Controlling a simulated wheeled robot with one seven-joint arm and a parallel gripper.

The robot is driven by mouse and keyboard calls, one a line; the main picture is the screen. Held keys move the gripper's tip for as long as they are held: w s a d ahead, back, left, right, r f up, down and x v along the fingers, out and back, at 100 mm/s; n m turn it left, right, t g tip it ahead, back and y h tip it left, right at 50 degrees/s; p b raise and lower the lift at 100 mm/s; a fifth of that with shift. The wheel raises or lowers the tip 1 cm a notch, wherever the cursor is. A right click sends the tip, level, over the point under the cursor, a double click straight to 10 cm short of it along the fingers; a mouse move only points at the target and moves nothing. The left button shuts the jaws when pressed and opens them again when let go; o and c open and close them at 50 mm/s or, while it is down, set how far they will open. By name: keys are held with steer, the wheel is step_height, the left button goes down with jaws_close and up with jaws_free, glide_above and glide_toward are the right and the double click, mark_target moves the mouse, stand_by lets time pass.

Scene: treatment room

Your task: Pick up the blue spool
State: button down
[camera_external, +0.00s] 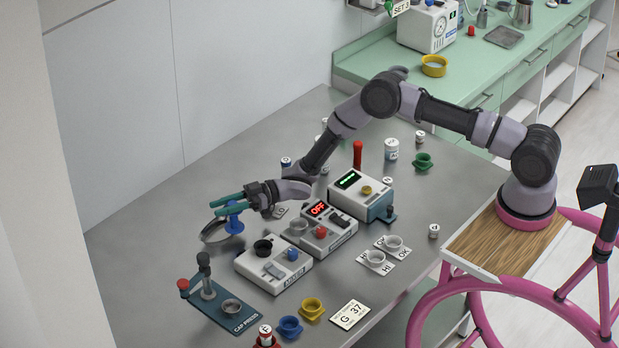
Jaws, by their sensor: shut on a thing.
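The blue spool (235,226) is upright between the teal fingers of my gripper (229,204), at the left part of the grey table (150,232). My gripper reaches in from the right and is shut on the spool. The fingers hide part of the spool's middle. I cannot tell whether its base touches what is under it. A round grey dish or ring (214,231) lies just left of and partly behind the spool.
A white box with a black and a blue knob (273,266), a box reading OFF (320,228) and a teal-white box (361,196) stand right of my gripper. The cap press (222,305), blue cup (290,327) and yellow cup (312,310) are in front. The table's far left is clear.

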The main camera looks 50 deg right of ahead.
steer(key=shift+r, duration=0.15)
step_height(320, 180, up, 8)
steer(key=r, duration=0.1)
steer(key=w+a+f+m+t+h, duration=0.1)
steer(key=w+a+m+t+h, duration=0.1)
steer(key=w+m+t+h, duration=0.3)
step_height(320, 180, down, 10)
steer(key=s+t+y, duration=0.1)
steer(key=shift+a+r, duration=0.15)
steer(key=shift+a, duration=0.05)
stand_by(0.5)
steer(key=shift+f, duration=0.6)
steer(key=shift+d, duration=0.1)
